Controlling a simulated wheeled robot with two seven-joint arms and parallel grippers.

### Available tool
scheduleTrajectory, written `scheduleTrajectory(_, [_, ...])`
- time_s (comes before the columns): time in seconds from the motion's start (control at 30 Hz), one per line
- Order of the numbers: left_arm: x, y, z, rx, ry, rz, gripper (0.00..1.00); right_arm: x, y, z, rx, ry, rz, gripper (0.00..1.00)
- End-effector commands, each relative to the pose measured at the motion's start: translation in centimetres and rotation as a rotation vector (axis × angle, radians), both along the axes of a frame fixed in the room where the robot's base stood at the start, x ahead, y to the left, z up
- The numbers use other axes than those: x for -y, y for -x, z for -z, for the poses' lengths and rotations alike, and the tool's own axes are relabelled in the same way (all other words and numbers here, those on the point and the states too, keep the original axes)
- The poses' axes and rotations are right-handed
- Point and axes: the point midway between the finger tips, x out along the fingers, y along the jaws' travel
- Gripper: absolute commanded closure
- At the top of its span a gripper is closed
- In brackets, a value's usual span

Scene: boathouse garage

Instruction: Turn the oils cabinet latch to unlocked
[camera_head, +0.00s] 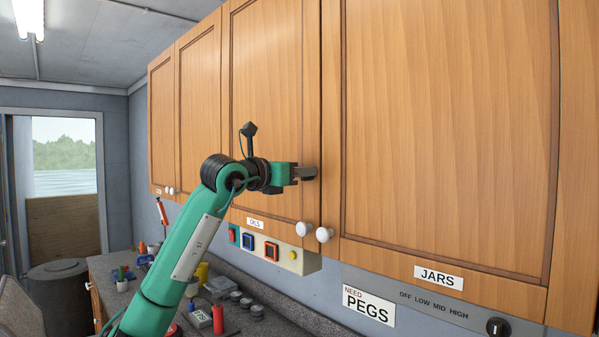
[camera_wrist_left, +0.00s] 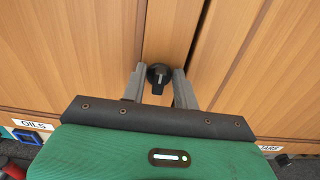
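The oils cabinet door (camera_head: 268,120) is closed, with a small OILS label (camera_head: 255,223) below it. The latch (camera_wrist_left: 158,76) is a round black knob with a grip bar, near the door edge in the left wrist view. The bar stands roughly upright in that view. My left gripper (camera_head: 314,172) is at the door edge, and in the head view it hides the latch. In the left wrist view its two grey fingers (camera_wrist_left: 160,84) stand apart, one on each side of the knob; a narrow gap seems to show on both sides. My right gripper is not in view.
White round knobs (camera_head: 303,229) sit low on the doors. The closed jars cabinet (camera_head: 440,130) is at right. A panel of coloured switches (camera_head: 270,247) is below the oils door. A cluttered counter (camera_head: 255,325) lies underneath, with a dial (camera_head: 497,327) at lower right.

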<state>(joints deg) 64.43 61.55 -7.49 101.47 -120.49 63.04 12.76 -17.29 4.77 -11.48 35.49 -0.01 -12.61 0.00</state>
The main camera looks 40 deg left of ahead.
Motion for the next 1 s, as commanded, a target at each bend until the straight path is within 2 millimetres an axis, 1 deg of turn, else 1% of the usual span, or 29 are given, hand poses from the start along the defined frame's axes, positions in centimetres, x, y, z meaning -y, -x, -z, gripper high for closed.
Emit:
scheduleTrajectory(0.17, [0.02, 0.01, -0.03, 0.002, -0.024, 0.000, 0.93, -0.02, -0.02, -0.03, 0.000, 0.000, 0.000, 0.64])
scheduleTrajectory(0.37, [0.06, 0.05, -0.05, 0.010, -0.112, -0.001, 0.93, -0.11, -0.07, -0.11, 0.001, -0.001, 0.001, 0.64])
scheduleTrajectory(0.57, [0.18, 0.09, -0.07, 0.023, -0.270, -0.001, 0.93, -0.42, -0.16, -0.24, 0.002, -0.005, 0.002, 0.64])
scheduleTrajectory(1.0, [0.49, 0.07, 0.11, 0.059, -0.686, -0.001, 0.93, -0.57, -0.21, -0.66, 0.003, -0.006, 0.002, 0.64])
